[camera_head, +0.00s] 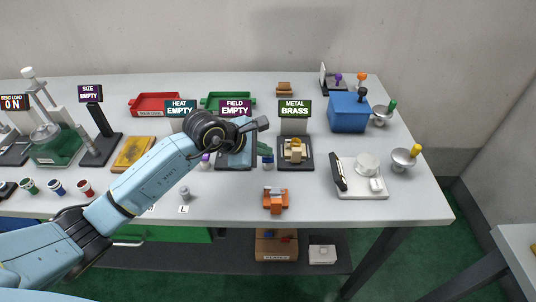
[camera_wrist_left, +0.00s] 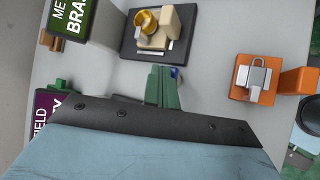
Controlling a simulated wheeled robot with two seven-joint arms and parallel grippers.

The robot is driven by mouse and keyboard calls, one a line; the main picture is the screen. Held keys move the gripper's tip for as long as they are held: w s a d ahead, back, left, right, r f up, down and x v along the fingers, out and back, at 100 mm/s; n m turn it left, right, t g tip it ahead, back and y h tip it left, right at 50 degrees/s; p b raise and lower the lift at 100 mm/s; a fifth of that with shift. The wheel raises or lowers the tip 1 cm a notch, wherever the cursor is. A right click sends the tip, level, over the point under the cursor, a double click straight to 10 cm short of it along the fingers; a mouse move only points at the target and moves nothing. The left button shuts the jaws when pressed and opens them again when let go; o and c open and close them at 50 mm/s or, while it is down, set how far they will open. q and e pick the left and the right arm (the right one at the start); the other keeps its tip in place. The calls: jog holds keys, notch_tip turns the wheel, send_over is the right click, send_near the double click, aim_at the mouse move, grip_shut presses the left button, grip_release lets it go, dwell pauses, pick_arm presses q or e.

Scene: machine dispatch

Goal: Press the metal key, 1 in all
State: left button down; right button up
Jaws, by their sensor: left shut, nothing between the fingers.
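The metal station (camera_head: 296,165) is a dark plate with a brass-coloured piece (camera_head: 293,150) on it, under a sign reading METAL BRASS (camera_head: 295,108). It also shows at the top of the wrist view (camera_wrist_left: 130,42). A small blue-topped key (camera_head: 267,162) stands at the station's left side; I take it as the metal key. My left gripper (camera_head: 265,150) has green fingers, shut and empty, close above this key. In the left wrist view the fingers (camera_wrist_left: 162,86) hide most of the key (camera_wrist_left: 175,72). I cannot tell whether they touch. My right gripper is out of view.
An orange block with a padlock-shaped piece (camera_head: 275,198) stands near the front edge. The field station (camera_head: 237,160), with a purple-topped key (camera_head: 205,160), is left of the gripper. A blue box (camera_head: 348,113) and metal cups stand at right.

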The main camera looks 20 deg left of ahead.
aim_at(264, 158)
pick_arm(q)
jog(key=shift+r+p, duration=0.45)
jog(key=shift+r, duration=0.4)
jog(key=shift+r+p, duration=1.65)
jog(key=shift+r, duration=0.9)
jog(key=shift+f, duration=0.1)
